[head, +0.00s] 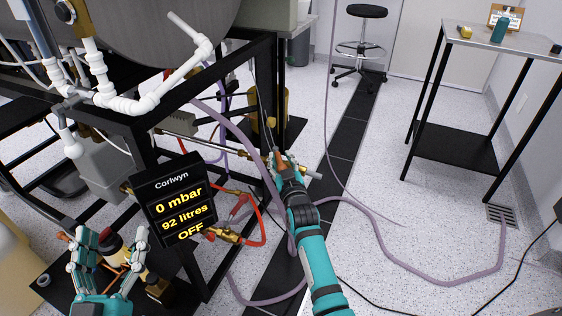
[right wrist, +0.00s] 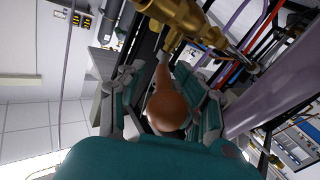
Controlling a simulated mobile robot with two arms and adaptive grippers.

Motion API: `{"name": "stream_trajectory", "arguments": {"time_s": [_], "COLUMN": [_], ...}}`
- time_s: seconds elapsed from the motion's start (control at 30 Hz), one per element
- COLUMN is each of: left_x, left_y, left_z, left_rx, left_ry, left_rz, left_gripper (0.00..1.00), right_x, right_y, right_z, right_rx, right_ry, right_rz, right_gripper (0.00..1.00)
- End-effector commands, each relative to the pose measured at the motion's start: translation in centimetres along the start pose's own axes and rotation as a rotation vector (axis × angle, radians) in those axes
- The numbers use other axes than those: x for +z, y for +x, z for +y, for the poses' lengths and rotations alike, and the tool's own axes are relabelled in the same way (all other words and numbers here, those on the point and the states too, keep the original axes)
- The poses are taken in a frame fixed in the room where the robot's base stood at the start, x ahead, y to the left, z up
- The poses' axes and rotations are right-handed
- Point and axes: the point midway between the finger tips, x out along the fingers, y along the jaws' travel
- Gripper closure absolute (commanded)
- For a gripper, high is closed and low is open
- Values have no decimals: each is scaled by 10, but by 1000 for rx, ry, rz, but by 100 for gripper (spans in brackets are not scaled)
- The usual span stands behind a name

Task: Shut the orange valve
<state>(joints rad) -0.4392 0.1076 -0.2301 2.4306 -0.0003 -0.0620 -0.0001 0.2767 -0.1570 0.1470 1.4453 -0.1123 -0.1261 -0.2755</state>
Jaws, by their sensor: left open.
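The orange valve handle (head: 280,157) stands by the front leg of the black frame, largely hidden by my right gripper (head: 284,170). In the right wrist view the rounded orange handle (right wrist: 166,104) lies between the fingers of my right gripper (right wrist: 160,88). Its narrow end points to a brass valve body (right wrist: 185,20). I cannot tell whether the fingers press on it. My left gripper (head: 108,255) is open and empty at the lower left, over a low black shelf, apart from the valve.
A display (head: 176,208) reads "Corlwyn, 0 mbar, 92 litres, OFF". The black frame (head: 262,90) carries a large grey vessel and white pipes. A purple hose (head: 420,273) crosses the floor.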

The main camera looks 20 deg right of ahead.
Motion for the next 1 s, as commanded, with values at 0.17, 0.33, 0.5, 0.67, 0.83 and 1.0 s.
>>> {"name": "stream_trajectory", "arguments": {"time_s": [0.17, 0.33, 0.5, 0.67, 0.83, 1.0], "left_x": [0, -1, -1, -1, -1, -1], "left_y": [0, 0, 0, 0, 0, 0], "left_z": [0, 0, 0, 0, 0, 0], "left_rx": [0, 1, 1, 1, 0, 0], "left_ry": [0, -1, 0, 0, 0, 0], "left_rz": [1, 4, 3, 3, 2, 2], "left_gripper": [31, 31, 31, 31, 31, 31], "right_x": [0, 1, 1, 0, -1, -1], "right_y": [0, -5, -30, -57, -73, -76], "right_z": [-2, -2, -3, -4, -4, -4], "right_rx": [-3, -3, -4, -5, -5, -5], "right_ry": [2, 1, 1, 1, 1, 1], "right_rz": [1, -1, -1, -1, 1, 2], "right_gripper": [61, 61, 61, 61, 61, 61]}}
